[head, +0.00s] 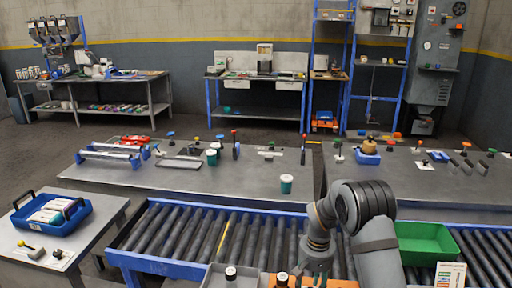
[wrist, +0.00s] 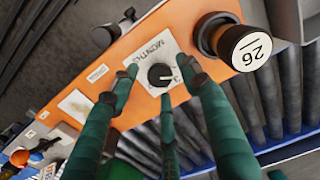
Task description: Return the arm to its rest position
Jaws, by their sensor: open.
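My arm (head: 365,205) is bent over the roller conveyor in the head view, its end pointing down near the bottom edge. In the wrist view my gripper (wrist: 158,75) is open, with green fingers spread over an orange panel (wrist: 185,20). A black dial knob (wrist: 160,75) on a white plate marked "MONTH" shows between the fingers. The fingers look apart from the knob, but contact cannot be told for certain. Nothing is held. In the head view the gripper is mostly hidden by the arm and the frame's edge.
A black-capped cylinder marked 26 (wrist: 245,47) stands on the panel close to the fingers. Conveyor rollers (head: 190,232) run below. A green bin (head: 425,240) is right of my arm; a blue tote (head: 30,222) is far left. Metal tables (head: 225,180) stand behind the conveyor.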

